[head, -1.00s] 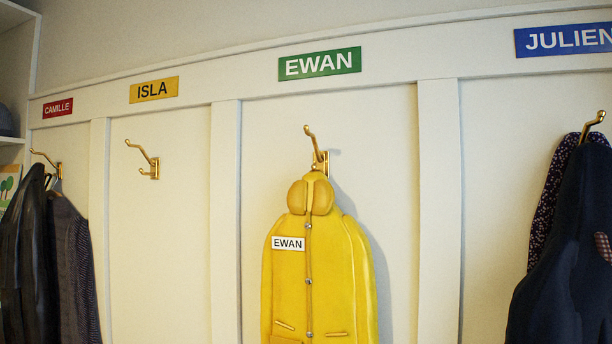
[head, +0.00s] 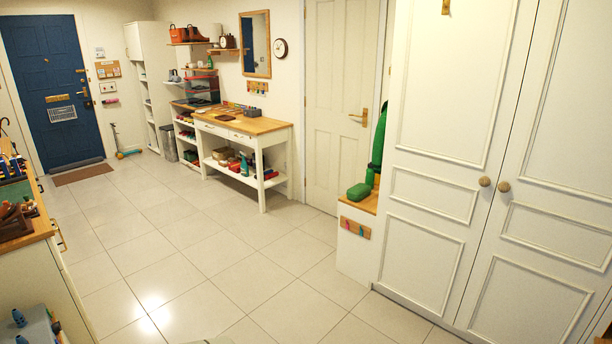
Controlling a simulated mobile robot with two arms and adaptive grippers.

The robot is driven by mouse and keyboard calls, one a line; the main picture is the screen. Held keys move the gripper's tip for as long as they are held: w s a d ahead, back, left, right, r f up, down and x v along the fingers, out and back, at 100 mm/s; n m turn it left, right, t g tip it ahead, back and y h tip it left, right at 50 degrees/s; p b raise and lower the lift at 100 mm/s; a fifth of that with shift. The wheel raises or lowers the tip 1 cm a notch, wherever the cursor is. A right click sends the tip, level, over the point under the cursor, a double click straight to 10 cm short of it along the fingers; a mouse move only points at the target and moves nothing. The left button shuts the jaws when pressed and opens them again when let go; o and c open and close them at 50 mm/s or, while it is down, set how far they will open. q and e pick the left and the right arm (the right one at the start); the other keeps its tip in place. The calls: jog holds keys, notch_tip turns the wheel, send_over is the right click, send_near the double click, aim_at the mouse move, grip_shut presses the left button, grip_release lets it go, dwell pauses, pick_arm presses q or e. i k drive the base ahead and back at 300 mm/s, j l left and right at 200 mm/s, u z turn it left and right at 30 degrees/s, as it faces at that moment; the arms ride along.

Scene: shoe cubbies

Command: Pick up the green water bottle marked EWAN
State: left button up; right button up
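No bottle marked EWAN can be made out; no lettering is readable at this distance. A small green-teal bottle-like thing (head: 244,164) stands on the lower shelf of the white table in the middle distance. A small green bottle-like thing (head: 210,62) is on a wall shelf above. Small blue bottle-like things (head: 19,318) stand at the bottom left. Neither of my grippers is in view.
Tiled floor (head: 200,270) is clear through the middle. A wooden-topped white table (head: 240,125) stands along the back wall. A low cabinet (head: 35,285) borders the left. A bench end with green things (head: 360,191) and white closet doors (head: 440,190) stand right. A blue door (head: 55,100) is far left.

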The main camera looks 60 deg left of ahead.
aim_at(370, 175)
jog(key=u, duration=1.6)
